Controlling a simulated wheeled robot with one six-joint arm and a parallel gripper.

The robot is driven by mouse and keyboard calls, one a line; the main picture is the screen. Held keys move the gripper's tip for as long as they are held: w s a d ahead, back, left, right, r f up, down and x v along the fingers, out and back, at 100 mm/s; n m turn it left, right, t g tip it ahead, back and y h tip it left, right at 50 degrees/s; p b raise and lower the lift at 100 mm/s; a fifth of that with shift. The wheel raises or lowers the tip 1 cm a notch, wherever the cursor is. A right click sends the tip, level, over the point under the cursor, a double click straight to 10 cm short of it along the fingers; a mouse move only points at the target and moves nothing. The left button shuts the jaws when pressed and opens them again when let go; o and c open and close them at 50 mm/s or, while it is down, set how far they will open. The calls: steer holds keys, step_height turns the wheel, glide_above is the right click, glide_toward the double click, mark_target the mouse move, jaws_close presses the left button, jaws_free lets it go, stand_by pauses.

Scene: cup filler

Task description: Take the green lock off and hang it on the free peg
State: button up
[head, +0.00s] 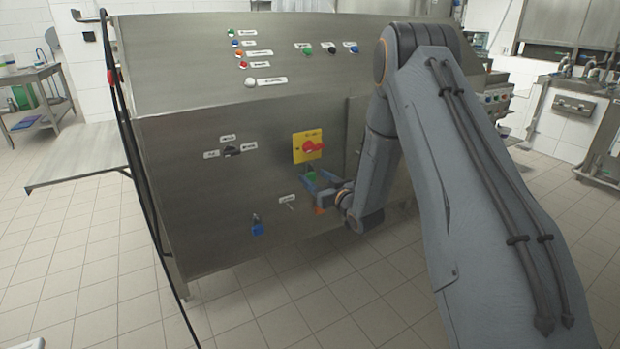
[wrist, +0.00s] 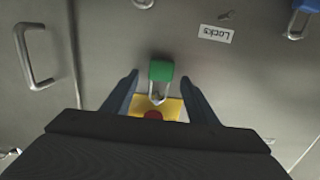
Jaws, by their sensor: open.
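The green lock (wrist: 161,71) hangs by its metal shackle at the yellow switch plate (wrist: 172,105) with the red knob (wrist: 152,115). In the head view the green lock (head: 311,177) shows just below the yellow plate (head: 299,150), partly hidden by my gripper. My gripper (wrist: 160,77) is open, with one finger on each side of the lock and a gap visible on both sides. In the head view my gripper (head: 320,190) is at the panel below the red knob (head: 310,147). The free peg (wrist: 228,16) is bare beside the "Locks" label (wrist: 215,34); it also shows in the head view (head: 290,206).
A blue lock (head: 257,229) hangs on another peg left of the free one; it also shows in the wrist view (wrist: 303,8). A metal handle (wrist: 35,58) is on the panel. A black selector (head: 232,151) sits left of the switch. Black cables (head: 135,165) hang at the machine's left edge.

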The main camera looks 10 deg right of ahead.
steer(key=shift+w+a, duration=0.25)
steer(key=shift+w, duration=0.4)
steer(key=c, duration=1.2)
steer(key=shift+r, duration=0.75)
steer(key=f+v, duration=0.1)
steer(key=v, duration=1.7)
